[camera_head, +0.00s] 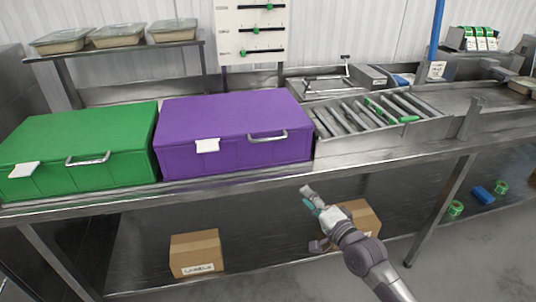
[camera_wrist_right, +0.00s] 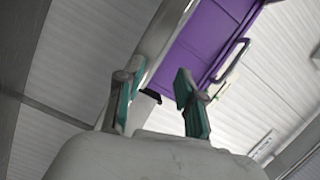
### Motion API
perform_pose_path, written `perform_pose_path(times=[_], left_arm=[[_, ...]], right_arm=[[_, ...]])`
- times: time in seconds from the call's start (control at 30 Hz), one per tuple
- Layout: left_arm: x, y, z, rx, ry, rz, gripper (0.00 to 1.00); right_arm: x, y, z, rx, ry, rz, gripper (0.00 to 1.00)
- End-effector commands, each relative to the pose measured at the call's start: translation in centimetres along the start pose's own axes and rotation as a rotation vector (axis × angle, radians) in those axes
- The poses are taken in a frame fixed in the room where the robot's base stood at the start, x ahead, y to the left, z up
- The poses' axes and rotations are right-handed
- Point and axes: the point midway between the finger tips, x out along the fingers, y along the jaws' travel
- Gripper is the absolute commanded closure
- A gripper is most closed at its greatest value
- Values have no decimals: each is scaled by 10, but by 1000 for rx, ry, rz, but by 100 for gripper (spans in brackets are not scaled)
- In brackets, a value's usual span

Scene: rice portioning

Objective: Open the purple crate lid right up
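The purple crate (camera_head: 235,130) stands on the steel bench with its lid (camera_head: 225,108) shut. A metal handle (camera_head: 268,136) and a white tag (camera_head: 207,146) are on its front. My right gripper (camera_head: 308,220) is in front of and below the bench edge, to the lower right of the crate, apart from it. In the right wrist view my right gripper (camera_wrist_right: 155,95) shows two spread fingers with green pads and nothing between them. The crate's purple front (camera_wrist_right: 200,45) and its handle (camera_wrist_right: 230,62) show beyond the fingers. My left gripper is not in view.
A green crate (camera_head: 75,145) stands close at the left of the purple one. A roller tray (camera_head: 370,115) is at its right. A panel with sliders (camera_head: 252,30) stands behind. Cardboard boxes (camera_head: 196,253) lie below the bench, one partly behind my right arm.

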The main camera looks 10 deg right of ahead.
Motion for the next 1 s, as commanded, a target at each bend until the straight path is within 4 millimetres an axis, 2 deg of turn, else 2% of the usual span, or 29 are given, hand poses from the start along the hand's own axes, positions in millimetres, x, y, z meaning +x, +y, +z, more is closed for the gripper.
perform_pose_path(times=[0.03,0.1,0.23,0.37,0.47,0.8,1.0], left_arm=[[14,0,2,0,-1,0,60],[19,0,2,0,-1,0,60],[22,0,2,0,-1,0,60],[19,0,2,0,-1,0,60],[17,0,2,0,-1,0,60],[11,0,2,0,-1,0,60],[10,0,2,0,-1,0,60]], right_arm=[[2,-32,2,57,-19,-84,63],[-1,-71,4,131,-48,-164,63],[-6,-108,8,205,-85,-236,63],[2,-118,7,220,-91,-248,63],[16,-122,8,219,-90,-248,63],[86,-140,12,216,-89,-246,63],[115,-146,14,214,-89,-244,63]])
